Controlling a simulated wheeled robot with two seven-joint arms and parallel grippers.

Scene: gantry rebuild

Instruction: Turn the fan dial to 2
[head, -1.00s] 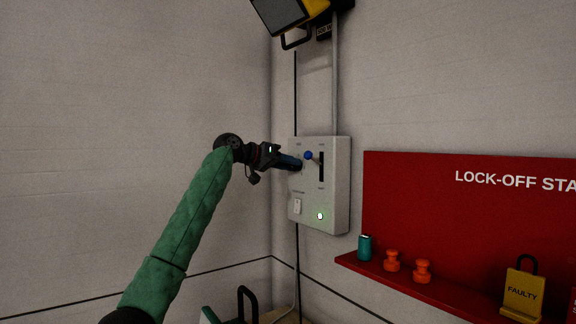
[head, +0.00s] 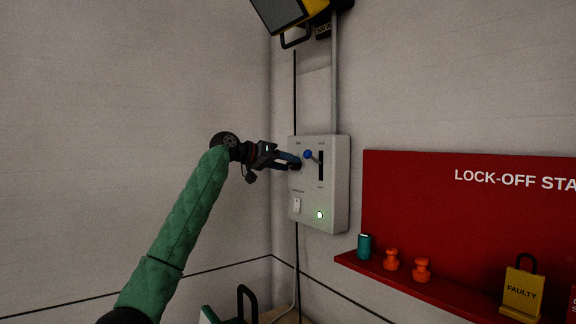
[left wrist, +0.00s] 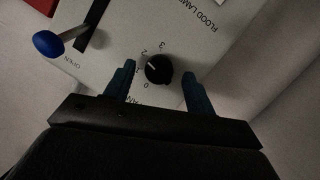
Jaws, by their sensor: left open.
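The fan dial (left wrist: 158,69) is a round black knob with a white pointer mark, on a pale grey control box (head: 335,190). Around it are printed 0, 1, 2 and 3. The pointer is angled up and left in the left wrist view, between 1 and 2; its exact setting is hard to tell. My left gripper (head: 293,161) is at the left part of the box face. In the left wrist view its two blue fingers (left wrist: 157,86) are open, one on each side of the dial, with visible gaps. My right gripper is not in view.
A blue-knobbed lever (head: 308,155) sticks out close beside the gripper, in a black slot. Below are a white switch (head: 297,205) and a lit green lamp (head: 320,215). A red lock-off board (head: 430,190) with a shelf of small items stands at right.

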